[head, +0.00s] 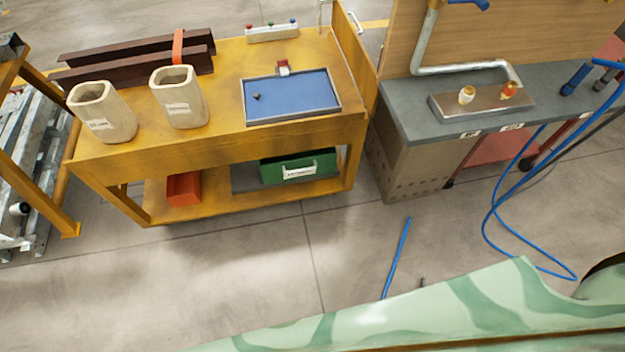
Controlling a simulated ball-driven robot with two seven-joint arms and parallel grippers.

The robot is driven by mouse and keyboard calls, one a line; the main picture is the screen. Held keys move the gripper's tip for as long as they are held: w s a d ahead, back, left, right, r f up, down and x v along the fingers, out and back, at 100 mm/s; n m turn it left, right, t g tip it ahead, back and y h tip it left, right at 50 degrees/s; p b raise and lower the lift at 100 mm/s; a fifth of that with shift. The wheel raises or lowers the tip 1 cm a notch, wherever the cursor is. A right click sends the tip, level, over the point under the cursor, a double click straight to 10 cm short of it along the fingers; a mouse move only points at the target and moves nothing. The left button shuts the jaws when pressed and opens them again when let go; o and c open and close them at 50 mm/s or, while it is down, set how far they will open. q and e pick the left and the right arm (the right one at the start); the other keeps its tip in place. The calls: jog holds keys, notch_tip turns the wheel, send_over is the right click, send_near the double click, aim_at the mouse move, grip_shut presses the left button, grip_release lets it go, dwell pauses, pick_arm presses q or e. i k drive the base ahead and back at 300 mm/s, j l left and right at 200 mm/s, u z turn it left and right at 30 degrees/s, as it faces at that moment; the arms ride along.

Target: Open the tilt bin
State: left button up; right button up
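A green bin (298,167) with a white label on its front sits on the lower shelf of a yellow cart. A smaller orange-red bin (184,189) sits on the same shelf to its left. No label shows which one is the tilt bin, and I cannot tell whether either has a lid or front that is open or shut. The cart's top partly hides the shelf. Neither of my grippers is in view.
The yellow cart's top (222,112) holds two beige containers (179,97), dark beams and a blue tray (290,95). A grey workbench (420,120) stands to the right. Blue hose (492,212) trails on the floor. A green patterned surface (440,315) fills the lower right.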

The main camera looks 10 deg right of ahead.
aim_at(299, 165)
jog(key=k+l, duration=0.2)
jog(key=k, duration=0.25)
jog(key=k+l+z, duration=0.1)
jog(key=k, duration=0.3)
jog(key=l, duration=0.15)
